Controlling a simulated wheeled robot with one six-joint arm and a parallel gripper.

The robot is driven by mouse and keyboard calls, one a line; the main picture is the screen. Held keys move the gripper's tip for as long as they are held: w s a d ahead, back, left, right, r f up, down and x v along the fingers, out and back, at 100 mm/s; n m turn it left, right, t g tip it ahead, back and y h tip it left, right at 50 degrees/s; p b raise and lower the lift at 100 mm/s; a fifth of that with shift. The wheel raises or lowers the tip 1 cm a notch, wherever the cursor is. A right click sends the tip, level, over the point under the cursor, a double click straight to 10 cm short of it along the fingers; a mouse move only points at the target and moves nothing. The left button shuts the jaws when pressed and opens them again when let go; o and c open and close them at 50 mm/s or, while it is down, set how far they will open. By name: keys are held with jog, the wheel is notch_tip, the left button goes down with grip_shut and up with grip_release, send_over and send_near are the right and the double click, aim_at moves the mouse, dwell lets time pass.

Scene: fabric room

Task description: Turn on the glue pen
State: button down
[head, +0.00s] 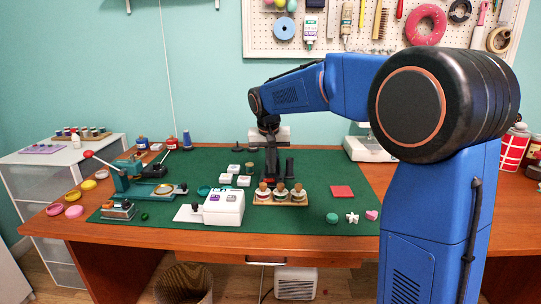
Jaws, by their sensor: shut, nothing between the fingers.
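My gripper (271,170) hangs down over the green mat at the back middle of the table, behind the wooden rack of small bottles. It is shut and nothing shows between its fingers. I cannot single out the glue pen with certainty, as things near the gripper are small and dark. A white box with small coloured panels on top (224,207) sits on the mat to the left and in front of the gripper. Whether the box belongs to the pen cannot be told.
The green mat (315,164) covers much of the wooden table. A wooden rack of small bottles (281,197) stands in front of the gripper. A teal press (130,183) stands at the left, small white boxes (235,170) in the middle, and a red square (342,192) at the right.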

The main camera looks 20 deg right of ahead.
aim_at(269, 180)
jog(key=shift+d+f, duration=0.15)
jog(key=shift+f, duration=1)
jog(key=shift+s+d+f, duration=0.1)
jog(key=shift+d+f, duration=0.05)
jog(key=shift+f, duration=0.15)
jog(key=shift+a, duration=0.25)
jog(key=shift+w+a+r, duration=0.25)
jog(key=shift+w+a, duration=0.05)
jog(key=shift+a, duration=0.25)
jog(key=shift+r, duration=0.1)
